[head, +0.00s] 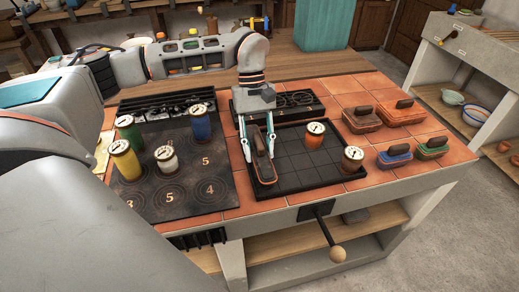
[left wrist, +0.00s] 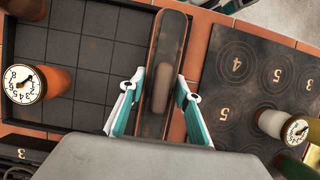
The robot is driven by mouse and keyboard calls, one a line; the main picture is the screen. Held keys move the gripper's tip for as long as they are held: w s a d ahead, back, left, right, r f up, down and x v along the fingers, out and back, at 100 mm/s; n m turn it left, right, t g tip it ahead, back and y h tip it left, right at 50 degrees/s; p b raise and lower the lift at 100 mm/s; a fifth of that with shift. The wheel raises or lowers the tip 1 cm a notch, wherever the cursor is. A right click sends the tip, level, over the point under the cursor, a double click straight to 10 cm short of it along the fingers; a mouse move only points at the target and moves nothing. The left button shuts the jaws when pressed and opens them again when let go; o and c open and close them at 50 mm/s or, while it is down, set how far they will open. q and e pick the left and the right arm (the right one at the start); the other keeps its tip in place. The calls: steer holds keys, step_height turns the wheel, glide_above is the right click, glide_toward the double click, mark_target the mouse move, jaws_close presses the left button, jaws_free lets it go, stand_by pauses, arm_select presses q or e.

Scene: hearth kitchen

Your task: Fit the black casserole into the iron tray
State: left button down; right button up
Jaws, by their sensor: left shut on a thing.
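The black casserole (head: 264,166), a long narrow dark dish with a brown handle on its lid, is between the fingers of my left gripper (head: 257,145). The gripper is shut on it. In the left wrist view the casserole (left wrist: 161,100) runs lengthwise between the two teal fingers (left wrist: 162,108). The iron tray (head: 285,160) is black with a square grid and a low rim. The casserole overlaps its left edge in the head view; I cannot tell whether it touches the tray. The tray also shows in the left wrist view (left wrist: 90,60). My right gripper is not in view.
An orange canister (head: 314,138) and a brown one (head: 352,159) stand at the tray's right side. More casseroles, brown (head: 362,121), orange (head: 402,113), blue (head: 393,158) and green (head: 432,149), sit further right. A numbered hob plate (head: 185,190) with several canisters lies left.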

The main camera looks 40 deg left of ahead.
arm_select(q)
steer(key=shift+f, duration=0.15)
steer(key=shift+f, duration=0.35)
steer(key=c, duration=1.5)
jaws_free()
steer(key=shift+s, duration=0.1)
steer(key=shift+o, duration=0.2)
steer(key=shift+f, duration=0.15)
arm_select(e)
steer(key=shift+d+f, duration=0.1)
arm_select(q)
steer(key=shift+r, duration=0.45)
steer(key=p+v, duration=0.1)
steer(key=v, duration=0.9)
steer(key=shift+r, duration=0.35)
steer(key=shift+v, duration=0.75)
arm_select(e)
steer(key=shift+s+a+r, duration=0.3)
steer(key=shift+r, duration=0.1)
